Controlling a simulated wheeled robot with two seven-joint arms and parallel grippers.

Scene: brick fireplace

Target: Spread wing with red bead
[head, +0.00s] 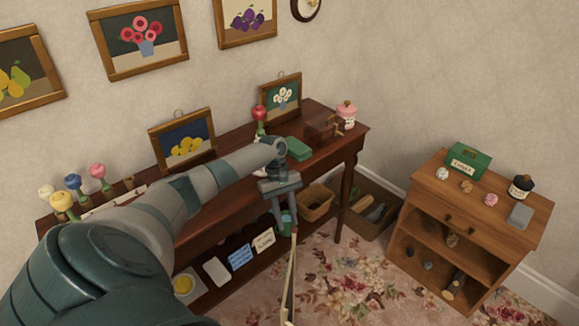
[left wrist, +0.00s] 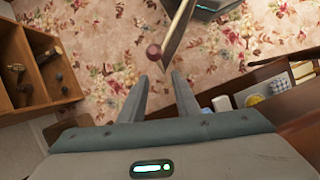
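A thin upright panel with a pale wooden edge, seemingly the wing (head: 290,280), stands over the rug below my left gripper in the head view. It also shows in the left wrist view (left wrist: 178,33), seen nearly edge-on. A dark red bead (left wrist: 153,51) sits at its near end, just beyond my fingertips and roughly in line with the gap between them. My left gripper (head: 284,224) points down in front of the long table. Its two fingers are apart and empty in the left wrist view (left wrist: 159,76). I cannot make out the bead in the head view. My right gripper is out of view.
A long dark table (head: 325,150) with pictures and knobbed stands runs along the wall behind my arm. A basket (head: 315,204) and a crate (head: 372,208) sit below its right end. A wooden cabinet (head: 470,235) stands at right. Flowered rug (head: 350,270) lies open between.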

